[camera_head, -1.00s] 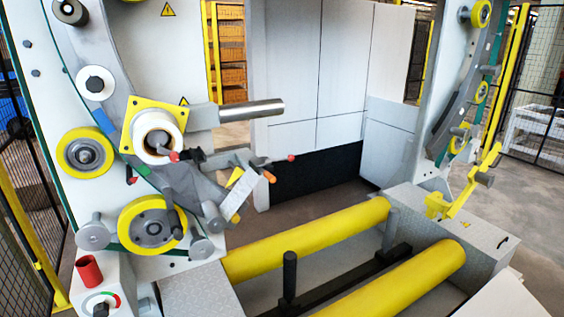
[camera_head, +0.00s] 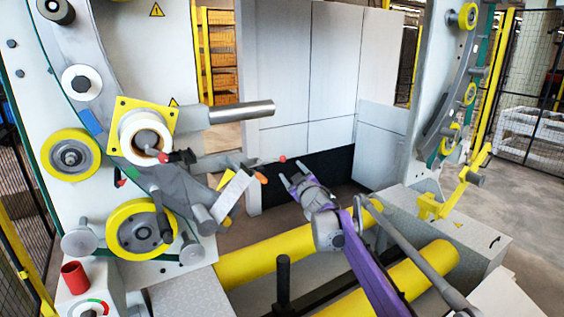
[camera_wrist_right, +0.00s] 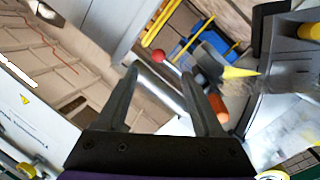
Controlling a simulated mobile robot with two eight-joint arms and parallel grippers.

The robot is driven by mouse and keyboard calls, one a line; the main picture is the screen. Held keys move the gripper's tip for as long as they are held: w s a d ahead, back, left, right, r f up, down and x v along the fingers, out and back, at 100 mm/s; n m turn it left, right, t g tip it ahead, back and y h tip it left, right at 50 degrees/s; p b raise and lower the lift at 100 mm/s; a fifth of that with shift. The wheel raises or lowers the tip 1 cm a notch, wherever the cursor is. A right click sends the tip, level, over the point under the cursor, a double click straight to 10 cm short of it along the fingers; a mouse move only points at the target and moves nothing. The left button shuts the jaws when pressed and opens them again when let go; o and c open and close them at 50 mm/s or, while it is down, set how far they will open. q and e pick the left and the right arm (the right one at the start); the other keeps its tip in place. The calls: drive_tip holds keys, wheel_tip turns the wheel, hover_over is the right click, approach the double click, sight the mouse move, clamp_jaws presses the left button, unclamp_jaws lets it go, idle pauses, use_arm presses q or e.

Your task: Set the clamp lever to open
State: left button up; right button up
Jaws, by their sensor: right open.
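A lever rod with a red ball end (camera_head: 282,158) reaches right from the roll holder on the left machine frame. Below it is a short orange-tipped handle (camera_head: 263,179) beside a pale plate (camera_head: 232,196). Another red knob (camera_head: 163,157) sits by the white roll core (camera_head: 137,134). I cannot tell which is the clamp lever. My right gripper (camera_head: 292,172) is open and empty, with its fingers pointing toward the red ball end. In the right wrist view, the red ball (camera_wrist_right: 158,56) shows beyond and between the fingertips, and the orange handle (camera_wrist_right: 217,108) is near the right finger. My left gripper is out of view.
A metal bar (camera_head: 240,112) sticks out above the lever. A grey cabinet (camera_head: 310,80) stands behind. A yellow bracket (camera_head: 437,206) is at the right.

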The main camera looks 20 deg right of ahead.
sight(283, 160)
drive_tip(key=w+p, duration=0.1)
drive_tip(key=w, duration=0.5)
drive_tip(key=w+d+p, duration=0.1)
drive_tip(key=w, duration=0.2)
drive_tip(key=shift+r+p, duration=0.15)
drive_tip(key=shift+p, duration=0.15)
drive_tip(key=shift+w+d, duration=0.15)
drive_tip(key=shift+w, duration=0.7)
drive_tip(key=shift+c, duration=0.3)
clamp_jaws()
